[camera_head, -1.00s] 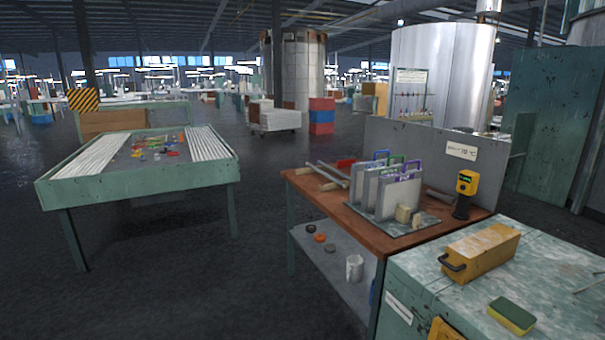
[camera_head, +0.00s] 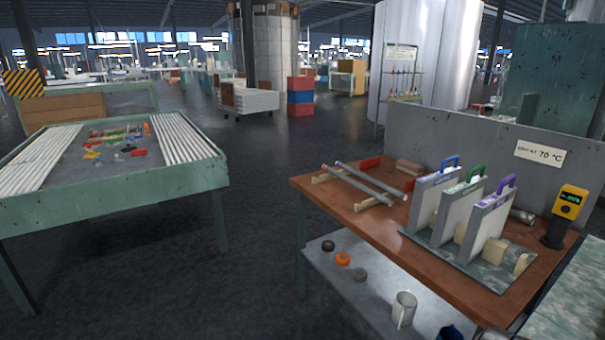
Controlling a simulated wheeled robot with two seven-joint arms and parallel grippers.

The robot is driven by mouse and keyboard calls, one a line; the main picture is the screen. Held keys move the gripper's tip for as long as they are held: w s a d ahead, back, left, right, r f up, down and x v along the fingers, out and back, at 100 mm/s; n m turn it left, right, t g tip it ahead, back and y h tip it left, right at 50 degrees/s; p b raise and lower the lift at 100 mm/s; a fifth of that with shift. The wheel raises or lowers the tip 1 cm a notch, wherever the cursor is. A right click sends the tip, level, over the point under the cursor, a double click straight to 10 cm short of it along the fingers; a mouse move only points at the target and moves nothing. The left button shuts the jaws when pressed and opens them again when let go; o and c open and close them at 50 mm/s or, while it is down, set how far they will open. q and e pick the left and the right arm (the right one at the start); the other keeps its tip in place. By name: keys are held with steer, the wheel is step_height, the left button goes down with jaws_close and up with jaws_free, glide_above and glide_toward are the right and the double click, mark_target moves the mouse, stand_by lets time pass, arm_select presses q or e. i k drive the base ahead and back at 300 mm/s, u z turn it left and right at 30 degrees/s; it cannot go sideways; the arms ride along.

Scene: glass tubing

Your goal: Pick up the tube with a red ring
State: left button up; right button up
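Many whitish tubes lie in two rows on the green table at left, a left row (camera_head: 42,155) and a right row (camera_head: 182,148). I cannot make out a red ring on any of them. Neither of my grippers is in view.
Upright panels with blue (camera_head: 433,190), green (camera_head: 464,205) and purple (camera_head: 492,220) handles stand on the workbench. A yellow device (camera_head: 570,203) stands at its right. A mug (camera_head: 403,309) sits on the lower shelf. Dark floor (camera_head: 255,220) is free between the tables.

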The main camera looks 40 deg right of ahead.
mark_target(381, 198)
steer(key=z, duration=0.2)
steer(key=i, duration=1.05)
steer(key=z, duration=1.45)
steer(key=i, duration=0.8)
steer(key=z, duration=0.9)
